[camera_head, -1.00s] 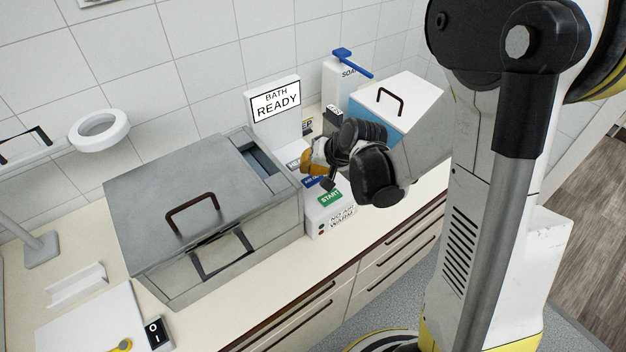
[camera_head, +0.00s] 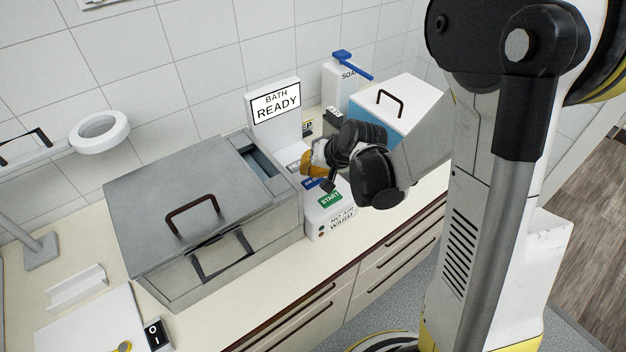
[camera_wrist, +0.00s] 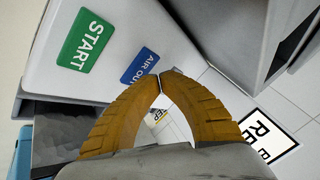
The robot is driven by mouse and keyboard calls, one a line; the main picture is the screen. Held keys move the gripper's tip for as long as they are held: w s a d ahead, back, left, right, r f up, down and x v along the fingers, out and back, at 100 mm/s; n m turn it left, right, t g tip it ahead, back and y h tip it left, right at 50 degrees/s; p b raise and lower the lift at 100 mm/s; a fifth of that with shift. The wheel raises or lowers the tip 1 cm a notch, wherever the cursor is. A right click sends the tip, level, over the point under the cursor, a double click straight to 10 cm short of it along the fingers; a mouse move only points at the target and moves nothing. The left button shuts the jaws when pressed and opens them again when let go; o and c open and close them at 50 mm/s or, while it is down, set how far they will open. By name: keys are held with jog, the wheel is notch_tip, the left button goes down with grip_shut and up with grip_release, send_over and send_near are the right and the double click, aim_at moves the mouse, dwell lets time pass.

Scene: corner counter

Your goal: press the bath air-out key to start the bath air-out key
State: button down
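The bath air-out key is a blue key marked "AIR OUT" (camera_wrist: 140,65) on the white control panel (camera_wrist: 130,20). It also shows, partly hidden by my gripper, in the head view (camera_head: 313,183). A green START key (camera_wrist: 86,41) lies beside it and shows in the head view (camera_head: 330,199). My gripper (camera_wrist: 158,76) has its two orange fingers with their tips together and nothing between them. The tips appear at the near edge of the blue key in the wrist view; I cannot tell whether they touch it. The display (camera_head: 276,103) reads "BATH READY".
A grey metal bath with a handled lid (camera_head: 170,205) stands left of the panel. A blue box with a white lid (camera_head: 385,115) and a soap bottle (camera_head: 338,85) stand behind my gripper. A black switch (camera_head: 157,335) lies at the front left.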

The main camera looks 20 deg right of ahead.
aim_at(310, 179)
jog(key=shift+f, duration=0.1)
jog(key=shift+f+b, duration=0.35)
jog(key=shift+b, duration=0.15)
jog(key=shift+f+b, duration=0.45)
jog(key=shift+b, duration=0.05)
dwell(0.5)
jog(key=shift+r, duration=0.1)
jog(key=shift+r+p, duration=0.65)
jog(key=shift+r, duration=0.15)
jog(key=shift+r+p, duration=1.9)
jog(key=shift+r, duration=0.65)
